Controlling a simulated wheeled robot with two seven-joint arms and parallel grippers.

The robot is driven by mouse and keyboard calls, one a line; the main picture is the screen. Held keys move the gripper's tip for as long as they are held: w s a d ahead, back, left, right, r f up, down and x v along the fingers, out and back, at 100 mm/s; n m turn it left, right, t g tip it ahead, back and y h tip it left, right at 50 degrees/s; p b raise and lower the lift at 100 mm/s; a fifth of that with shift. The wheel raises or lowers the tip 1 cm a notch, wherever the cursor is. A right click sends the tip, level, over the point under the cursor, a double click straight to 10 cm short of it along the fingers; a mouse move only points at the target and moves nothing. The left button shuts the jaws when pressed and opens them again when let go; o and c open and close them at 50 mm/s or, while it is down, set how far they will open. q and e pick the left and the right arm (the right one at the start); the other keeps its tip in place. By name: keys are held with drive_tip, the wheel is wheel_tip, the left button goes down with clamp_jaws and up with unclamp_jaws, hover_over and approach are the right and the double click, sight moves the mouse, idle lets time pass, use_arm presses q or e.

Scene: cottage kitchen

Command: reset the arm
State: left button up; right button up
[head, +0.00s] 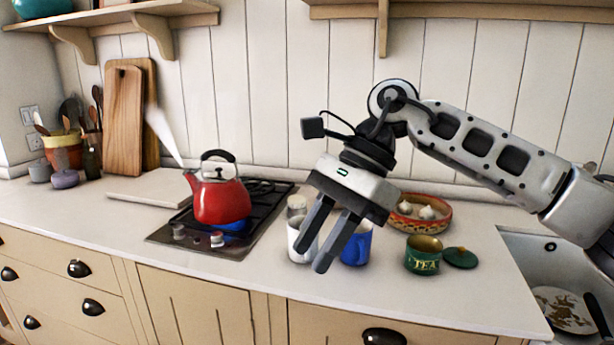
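My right gripper (327,239) comes in from the right on its extended arm and points down over the counter. Its two dark fingers are apart, with nothing between them that I can see held. The fingers hang in front of a white mug (296,246) and a blue mug (361,246), hiding part of each. I cannot tell whether the fingers touch either mug. My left gripper is not in view.
A red kettle (221,202) steams on the lit hob (166,233). An open green tea tin (423,257), its lid (460,258) and a bowl of garlic (440,217) stand to the right. The sink (520,262) holds a plate. The front right counter (450,300) is clear.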

drive_tip(key=s+a+f+m+g+y, duration=0.3)
drive_tip(key=s+a+m+g+y, duration=0.15)
drive_tip(key=a+m+y, duration=0.5)
drive_tip(key=w+d+f+n+t+h, duration=0.15)
drive_tip(key=d+f+n+t, duration=0.25)
drive_tip(key=f+n+t, duration=0.55)
drive_tip(key=w+d+f+n+t+h, duration=0.15)
drive_tip(key=d+n+t, duration=0.4)
drive_tip(key=n, duration=0.85)
drive_tip(key=w+d+f+n+t+h, duration=0.1)
drive_tip(key=w+d+f+n+t, duration=0.1)
drive_tip(key=f+n+t, duration=0.65)
drive_tip(key=s+d+f+m+g+h, duration=0.2)
drive_tip(key=s+d+f+m+h, duration=0.2)
drive_tip(key=s+d+f, duration=0.2)
drive_tip(key=s+d+f+m+g+h, duration=0.3)
drive_tip(key=s+d+f+m+h, duration=0.1)
drive_tip(key=s+f, duration=0.6)
drive_tip(key=shift+s+d+f+h, duration=0.2)
drive_tip(key=shift+d+f+h, duration=0.15)
drive_tip(key=shift+d+f, duration=0.55)
